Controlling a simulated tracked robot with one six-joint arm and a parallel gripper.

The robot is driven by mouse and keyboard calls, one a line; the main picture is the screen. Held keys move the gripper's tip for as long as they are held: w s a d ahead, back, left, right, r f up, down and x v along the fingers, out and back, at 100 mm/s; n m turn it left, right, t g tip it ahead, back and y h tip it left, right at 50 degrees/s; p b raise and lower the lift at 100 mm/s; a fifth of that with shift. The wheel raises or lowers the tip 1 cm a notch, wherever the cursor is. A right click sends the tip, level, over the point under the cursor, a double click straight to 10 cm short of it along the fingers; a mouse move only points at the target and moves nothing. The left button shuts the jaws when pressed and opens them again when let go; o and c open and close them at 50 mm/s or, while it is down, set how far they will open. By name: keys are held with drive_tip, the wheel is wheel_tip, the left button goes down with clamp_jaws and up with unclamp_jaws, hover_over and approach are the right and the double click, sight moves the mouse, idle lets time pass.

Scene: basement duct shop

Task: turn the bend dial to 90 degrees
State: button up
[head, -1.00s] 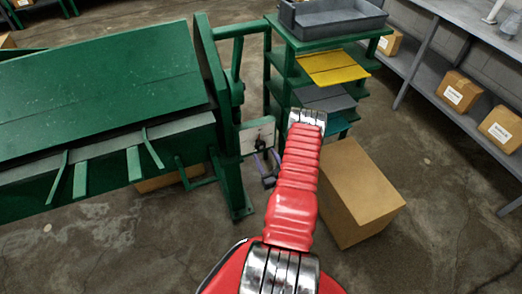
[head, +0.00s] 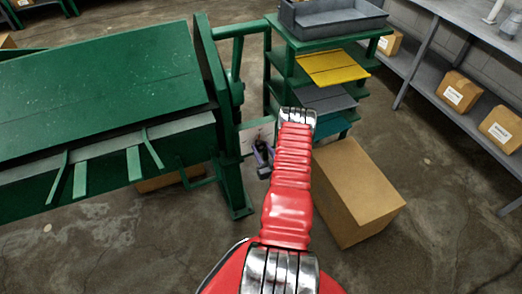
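The green bending machine (head: 95,85) fills the left side of the head view. A pale plate (head: 254,137) stands at its right end, beside the green upright, and my arm covers its right part. No dial or degree marks can be made out on the plate. My red arm reaches up the middle of the view. My gripper (head: 263,158), small and dark with a purplish part, shows left of the arm, at the plate's lower edge in the picture. Whether it touches anything, and whether its fingers are apart, cannot be told.
A cardboard box (head: 355,190) stands on the floor just right of my arm. Behind it is a green rack (head: 330,43) with a grey tray (head: 335,18) on top and yellow and grey sheets. Grey shelving with boxes lines the right. The floor at lower right is clear.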

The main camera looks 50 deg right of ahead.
drive_tip(key=shift+a, duration=0.1)
drive_tip(key=c, duration=0.5)
drive_tip(key=shift+m, duration=0.4)
drive_tip(key=o, duration=1)
drive_tip(key=shift+o, duration=0.2)
drive_tip(key=v, duration=1.3)
drive_tip(key=shift+s+a, duration=0.15)
drive_tip(key=shift+s, duration=0.15)
drive_tip(key=shift+f, duration=0.1)
